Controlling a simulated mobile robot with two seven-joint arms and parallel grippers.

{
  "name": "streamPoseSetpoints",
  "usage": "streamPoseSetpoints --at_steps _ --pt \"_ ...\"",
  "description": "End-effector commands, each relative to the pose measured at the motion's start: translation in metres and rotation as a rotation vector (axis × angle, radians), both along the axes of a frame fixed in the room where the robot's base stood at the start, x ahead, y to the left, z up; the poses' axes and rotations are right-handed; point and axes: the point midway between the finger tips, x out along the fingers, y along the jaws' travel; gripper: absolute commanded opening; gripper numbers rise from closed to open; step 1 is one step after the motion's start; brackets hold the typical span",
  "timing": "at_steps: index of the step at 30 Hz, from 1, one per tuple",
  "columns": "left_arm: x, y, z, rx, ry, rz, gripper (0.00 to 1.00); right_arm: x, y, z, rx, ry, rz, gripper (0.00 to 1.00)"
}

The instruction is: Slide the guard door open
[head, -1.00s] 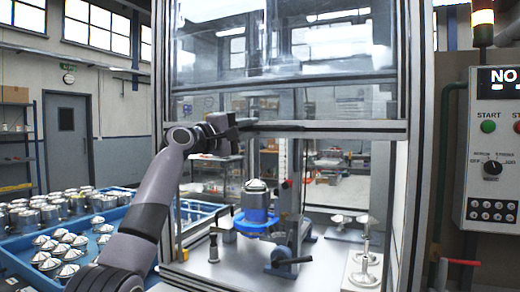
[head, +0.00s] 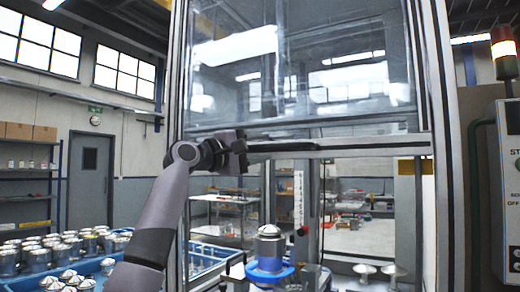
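The guard door is a clear panel whose grey bottom rail (head: 370,146) spans the machine opening in the head view. A dark handle bar (head: 285,147) runs along the rail's left and middle part. My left gripper (head: 243,150) is at the left end of this handle and appears shut on it; the fingers are small and partly hidden. My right gripper is not in view.
Inside the machine, a metal housing (head: 269,246) sits in a blue ring holder (head: 268,274). Blue trays of housings (head: 38,258) stand at the left. A control box (head: 512,195) and a signal lamp (head: 504,50) are at the right.

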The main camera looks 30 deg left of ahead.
Motion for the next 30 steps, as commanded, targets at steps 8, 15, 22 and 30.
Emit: streamPoseSetpoints --at_steps 8,15,22,30 --pt "-0.001 0.000 -0.001 0.001 0.001 -0.001 0.42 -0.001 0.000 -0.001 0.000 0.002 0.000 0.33" --pt "-0.021 0.010 -0.008 0.002 -0.001 0.001 0.42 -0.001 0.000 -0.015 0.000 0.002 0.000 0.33" --pt "-0.051 0.024 -0.013 0.001 -0.002 0.002 0.42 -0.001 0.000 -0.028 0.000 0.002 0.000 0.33" --pt "-0.064 0.030 -0.013 0.000 0.001 0.000 0.42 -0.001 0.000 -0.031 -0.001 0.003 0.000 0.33"
